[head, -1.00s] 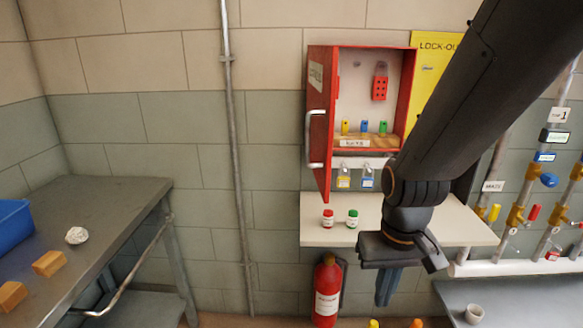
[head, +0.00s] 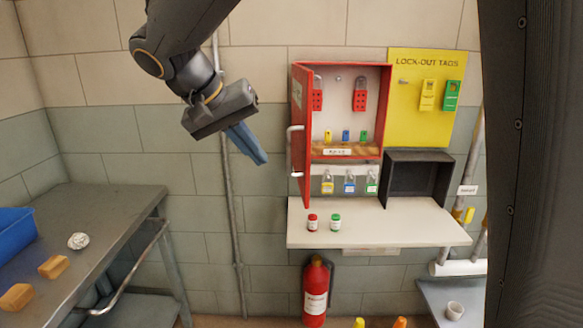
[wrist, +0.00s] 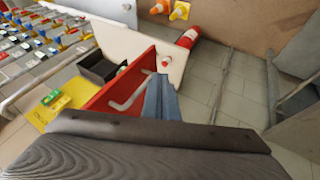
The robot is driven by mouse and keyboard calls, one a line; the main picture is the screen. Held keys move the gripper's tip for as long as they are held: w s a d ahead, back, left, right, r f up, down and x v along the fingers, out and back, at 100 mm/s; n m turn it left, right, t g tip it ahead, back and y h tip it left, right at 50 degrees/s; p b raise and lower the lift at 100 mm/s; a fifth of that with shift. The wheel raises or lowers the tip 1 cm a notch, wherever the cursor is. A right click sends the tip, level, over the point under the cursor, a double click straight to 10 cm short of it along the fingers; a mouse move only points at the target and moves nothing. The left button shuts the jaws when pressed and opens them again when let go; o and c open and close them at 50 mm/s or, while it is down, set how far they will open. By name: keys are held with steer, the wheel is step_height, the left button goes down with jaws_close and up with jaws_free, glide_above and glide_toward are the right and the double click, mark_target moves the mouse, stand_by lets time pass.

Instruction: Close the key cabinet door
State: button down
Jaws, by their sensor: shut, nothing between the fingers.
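The red key cabinet (head: 345,110) is on the wall, and its door (head: 302,135) stands open, swung out toward me on the left side. A pale bar handle (head: 295,150) is on the door's outer face. Inside are red hasps and small coloured padlocks. My gripper (head: 262,160) is shut and empty, in front of the wall left of the door, apart from it in the head view. In the wrist view the blue fingers (wrist: 160,98) point toward the red door (wrist: 118,85) and its handle (wrist: 130,97); I cannot tell the exact gap there.
A fire extinguisher (head: 316,290) stands below. A steel bench (head: 110,215) is at left; a vertical pipe (head: 232,210) runs behind my gripper.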

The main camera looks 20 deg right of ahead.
mark_target(289, 173)
steer(key=d+f+p, duration=0.1)
steer(key=d+f, duration=0.1)
steer(key=w+d+f+p, duration=0.1)
steer(key=d+f, duration=0.1)
steer(key=d, duration=0.1)
steer(key=w+d+f+p, duration=0.1)
steer(key=d+f+p, duration=0.1)
steer(key=d, duration=0.1)
steer(key=shift+w+f, duration=0.2)
steer(key=shift+f, duration=0.2)
steer(key=shift+d+f, duration=0.1)
steer(key=shift+d, duration=0.4)
